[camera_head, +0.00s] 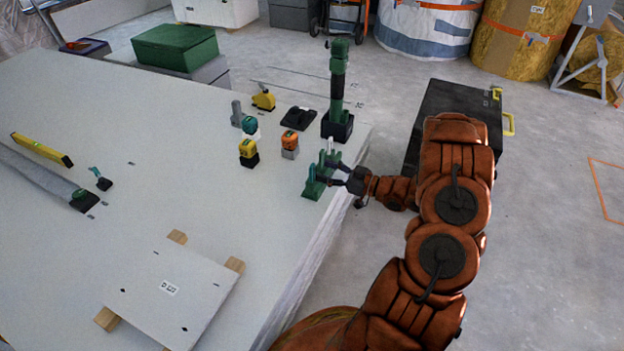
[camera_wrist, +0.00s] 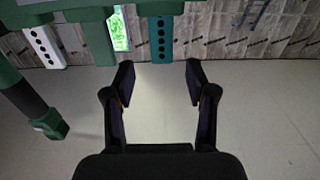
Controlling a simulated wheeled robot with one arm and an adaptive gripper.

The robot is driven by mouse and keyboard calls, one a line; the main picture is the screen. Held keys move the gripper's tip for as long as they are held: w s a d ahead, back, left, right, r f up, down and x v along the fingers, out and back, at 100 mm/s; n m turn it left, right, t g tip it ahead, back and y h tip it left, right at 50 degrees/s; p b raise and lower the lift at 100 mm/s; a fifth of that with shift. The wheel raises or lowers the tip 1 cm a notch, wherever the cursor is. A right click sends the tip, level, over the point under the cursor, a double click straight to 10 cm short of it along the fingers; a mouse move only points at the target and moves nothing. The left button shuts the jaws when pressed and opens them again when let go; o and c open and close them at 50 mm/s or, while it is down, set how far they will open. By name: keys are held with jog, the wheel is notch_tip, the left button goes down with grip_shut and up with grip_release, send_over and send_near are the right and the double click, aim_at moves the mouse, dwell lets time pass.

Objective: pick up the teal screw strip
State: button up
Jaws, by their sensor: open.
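The teal screw strip (camera_wrist: 161,40) has a row of dark holes and shows at the top centre of the wrist view, by a green rack. In the head view the green rack (camera_head: 313,188) stands at the table's right edge, and the strip is small and partly hidden there. My gripper (camera_wrist: 159,70) is open and empty. Its fingertips are apart on either side of the strip's near end in the picture; I cannot tell the depth gap. In the head view my gripper (camera_head: 323,172) reaches the rack from the right.
A white strip (camera_wrist: 45,46) and a bright green piece (camera_wrist: 119,28) are left of the teal strip. A tall green and black tool (camera_head: 338,90) stands behind the rack. Orange (camera_head: 290,143) and yellow (camera_head: 248,149) tools stand to its left. The table's middle is clear.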

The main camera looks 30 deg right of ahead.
aim_at(314, 166)
jog(key=shift+r+b+x, duration=0.15)
jog(key=shift+b+x, duration=0.35)
jog(key=shift+x, duration=0.75)
jog(key=shift+r+b+x, duration=0.1)
jog(key=shift+b+x, duration=0.4)
jog(key=shift+x, duration=0.75)
jog(key=shift+s+a, duration=0.1)
jog(key=shift+c, duration=0.2)
grip_shut()
